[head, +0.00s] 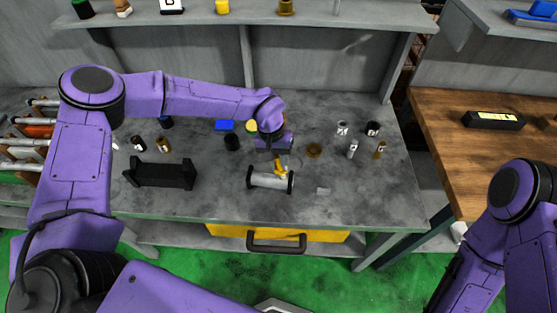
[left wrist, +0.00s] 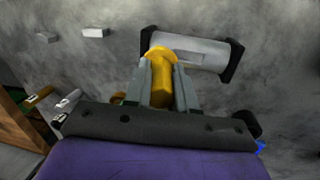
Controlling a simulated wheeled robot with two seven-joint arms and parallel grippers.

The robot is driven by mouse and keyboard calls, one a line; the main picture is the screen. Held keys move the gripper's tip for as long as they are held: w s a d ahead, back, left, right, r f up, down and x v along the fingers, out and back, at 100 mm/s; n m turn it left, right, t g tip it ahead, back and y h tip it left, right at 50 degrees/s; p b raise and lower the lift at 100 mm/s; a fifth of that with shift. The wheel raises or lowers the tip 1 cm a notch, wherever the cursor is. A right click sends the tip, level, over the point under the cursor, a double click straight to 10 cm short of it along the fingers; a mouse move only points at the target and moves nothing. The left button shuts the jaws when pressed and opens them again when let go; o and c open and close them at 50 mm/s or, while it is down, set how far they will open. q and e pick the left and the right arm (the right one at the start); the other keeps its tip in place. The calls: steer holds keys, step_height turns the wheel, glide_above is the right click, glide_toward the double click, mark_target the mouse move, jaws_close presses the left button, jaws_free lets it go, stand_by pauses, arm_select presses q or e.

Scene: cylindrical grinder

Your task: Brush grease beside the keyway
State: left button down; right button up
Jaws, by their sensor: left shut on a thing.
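A light grey cylinder (head: 270,181) with black ends lies on the grey bench near its front edge. It also shows in the left wrist view (left wrist: 205,51), where a darker line on its side may be the keyway. My left gripper (head: 278,157) is above and just behind the cylinder, pointing down. It is shut on a yellow brush (head: 281,170), whose wider yellow end (left wrist: 161,53) overlaps the cylinder's side in the left wrist view. Whether the brush touches the cylinder I cannot tell. The bristles are hidden. My right gripper is out of view; only part of that arm shows.
A black cradle (head: 160,174) stands left of the cylinder. Several small bottles and cans stand behind and to the right, with a brown round dish (head: 314,150) and a small light block (head: 323,191). A wooden table (head: 480,150) stands at right.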

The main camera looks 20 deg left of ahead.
arm_select(q)
steer(key=shift+w, duration=0.4)
steer(key=shift+s+p, duration=0.35)
steer(key=shift+s, duration=0.3)
steer(key=shift+w, duration=0.35)
steer(key=p+v, duration=0.3)
steer(key=shift+d+r, duration=0.3)
steer(key=shift+r, duration=0.35)
steer(key=shift+s+r, duration=0.1)
steer(key=shift+r, duration=0.75)
